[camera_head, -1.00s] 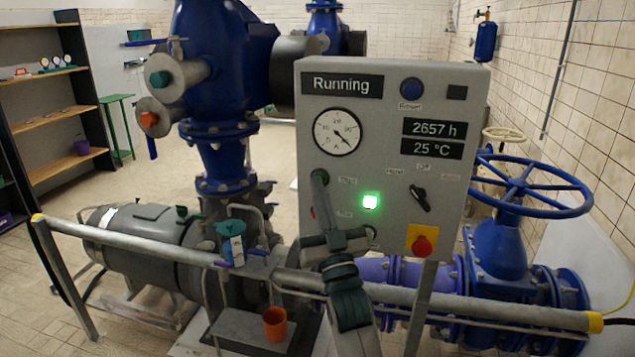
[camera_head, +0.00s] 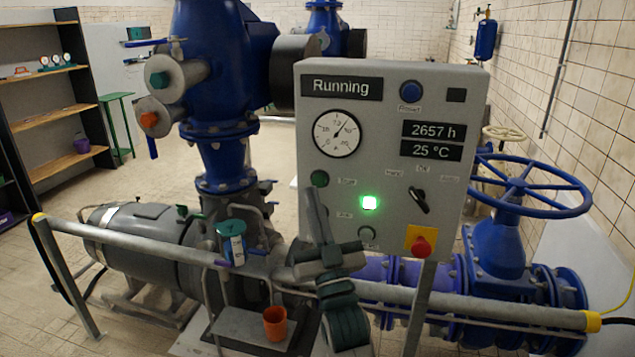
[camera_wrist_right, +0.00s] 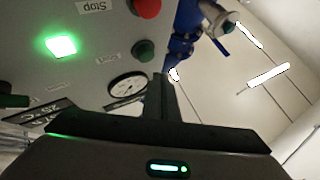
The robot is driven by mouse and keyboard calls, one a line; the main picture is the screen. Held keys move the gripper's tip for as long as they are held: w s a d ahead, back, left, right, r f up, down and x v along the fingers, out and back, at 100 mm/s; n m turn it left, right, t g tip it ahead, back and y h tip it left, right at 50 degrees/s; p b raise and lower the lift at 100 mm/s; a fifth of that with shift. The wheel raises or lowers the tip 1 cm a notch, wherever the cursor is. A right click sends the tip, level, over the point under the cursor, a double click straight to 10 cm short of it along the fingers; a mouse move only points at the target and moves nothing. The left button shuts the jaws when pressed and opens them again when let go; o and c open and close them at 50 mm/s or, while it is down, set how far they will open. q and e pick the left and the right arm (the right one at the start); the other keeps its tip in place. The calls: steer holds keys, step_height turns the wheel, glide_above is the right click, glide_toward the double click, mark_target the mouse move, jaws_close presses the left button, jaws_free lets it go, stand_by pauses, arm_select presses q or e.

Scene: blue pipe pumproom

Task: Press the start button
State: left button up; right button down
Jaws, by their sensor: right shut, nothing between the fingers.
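The grey control panel (camera_head: 385,75) stands ahead with its display (camera_head: 342,86) reading "Running". The round green start button (camera_head: 319,179) is at the panel's lower left, and it also shows in the right wrist view (camera_wrist_right: 144,50). A green lamp (camera_head: 370,202) is lit beside it. My right gripper (camera_head: 312,193) is shut and empty, its fingertips just below the start button and seemingly apart from it. In the head view my gripper hides the red stop button, which shows in the right wrist view (camera_wrist_right: 147,7). My left gripper is not in view.
A gauge (camera_head: 337,134), a black selector switch (camera_head: 419,201) and a red emergency knob on a yellow plate (camera_head: 421,244) are on the same panel. A grey rail (camera_head: 130,240) runs in front. A blue handwheel (camera_head: 533,187) stands to the right.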

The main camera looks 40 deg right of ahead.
steer(key=shift+s+a, duration=0.85)
steer(key=shift+a, duration=0.15)
steer(key=shift+w+f, duration=0.1)
